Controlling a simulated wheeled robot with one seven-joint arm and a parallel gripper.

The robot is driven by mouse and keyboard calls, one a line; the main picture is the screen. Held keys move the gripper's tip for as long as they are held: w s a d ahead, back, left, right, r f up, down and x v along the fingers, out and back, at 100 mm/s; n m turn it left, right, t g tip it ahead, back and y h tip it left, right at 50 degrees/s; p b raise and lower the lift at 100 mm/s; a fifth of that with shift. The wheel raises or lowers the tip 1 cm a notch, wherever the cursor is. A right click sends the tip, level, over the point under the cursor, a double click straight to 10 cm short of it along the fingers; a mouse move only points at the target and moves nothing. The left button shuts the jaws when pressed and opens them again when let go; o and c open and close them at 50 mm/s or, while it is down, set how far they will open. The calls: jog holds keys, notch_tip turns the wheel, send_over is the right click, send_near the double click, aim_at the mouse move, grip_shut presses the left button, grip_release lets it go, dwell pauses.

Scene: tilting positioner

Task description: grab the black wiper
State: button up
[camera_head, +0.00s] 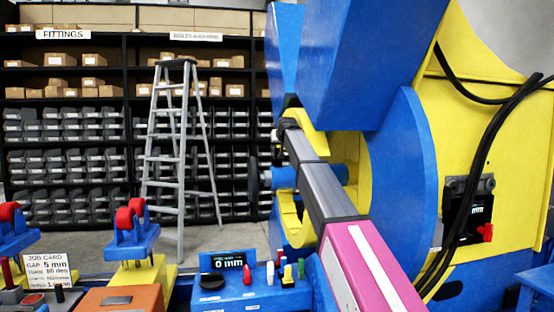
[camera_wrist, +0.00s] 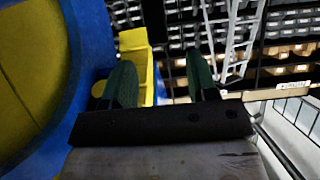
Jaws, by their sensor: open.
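A low black rounded piece (camera_head: 212,281) sits at the left end of the top of a blue box in the head view. It may be the black wiper, but its shape is too small to be sure. My gripper (camera_wrist: 162,82) shows in the wrist view with two green fingers apart and nothing between them. In the head view my arm reaches away to the yellow and blue positioner (camera_head: 405,130), and the fingertips are not clear there. My gripper is well above and beyond the black piece. The wrist view does not show that piece.
The blue box (camera_head: 262,300) carries a display and small red, white, green and yellow pieces. An orange block (camera_head: 122,299), a job card (camera_head: 47,271) and red-topped blue clamps (camera_head: 133,238) stand to the left. A ladder (camera_head: 180,150) and shelves are behind. Black cables hang at right.

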jog(key=x, duration=0.4)
jog(key=shift+w+f, duration=0.1)
jog(key=shift+w, duration=0.25)
